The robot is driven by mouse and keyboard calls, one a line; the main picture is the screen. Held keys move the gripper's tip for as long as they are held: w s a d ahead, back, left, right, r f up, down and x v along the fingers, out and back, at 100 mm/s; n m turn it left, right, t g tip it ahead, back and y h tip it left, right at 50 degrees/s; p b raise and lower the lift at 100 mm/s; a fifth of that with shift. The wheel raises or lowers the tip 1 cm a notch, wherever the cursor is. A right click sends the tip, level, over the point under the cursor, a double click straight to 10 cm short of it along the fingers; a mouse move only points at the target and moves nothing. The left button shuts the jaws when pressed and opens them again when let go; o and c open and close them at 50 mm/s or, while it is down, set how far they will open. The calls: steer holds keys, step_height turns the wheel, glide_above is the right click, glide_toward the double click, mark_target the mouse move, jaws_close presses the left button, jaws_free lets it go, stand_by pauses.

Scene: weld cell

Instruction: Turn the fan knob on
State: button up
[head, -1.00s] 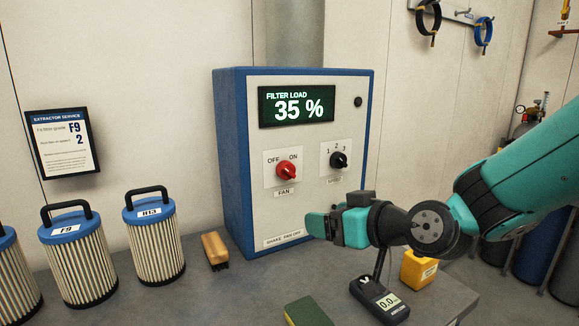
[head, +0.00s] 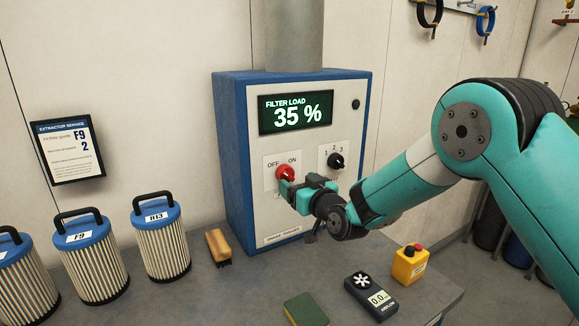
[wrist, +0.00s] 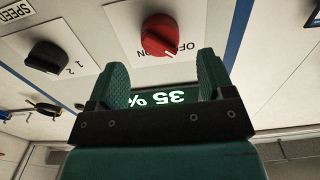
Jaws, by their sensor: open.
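The red fan knob (head: 285,172) is on a white plate with OFF and ON labels, on the front of the extractor cabinet. In the wrist view the knob (wrist: 165,36) appears upside down, with a pale mark on its edge towards OFF. My gripper (head: 287,187) is at the knob's lower edge in the head view and hides the FAN label. In the wrist view my gripper (wrist: 162,78) is open and empty. The knob is beyond the fingertips, roughly centred between them, and not gripped. I cannot tell whether a finger touches it.
A black speed knob (head: 336,161) is right of the fan knob. The display (head: 295,114) reads 35 %. Filters (head: 161,240), a brush (head: 217,246), a pad (head: 305,310), a meter (head: 371,297) and a yellow button box (head: 410,264) stand on the bench (head: 235,293).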

mark_target(289, 177)
steer(key=shift+p+x, duration=0.8)
steer(key=shift+x, duration=1.75)
steer(key=shift+c, duration=0.4)
steer(key=c, duration=0.8)
steer(key=shift+c, duration=0.2)
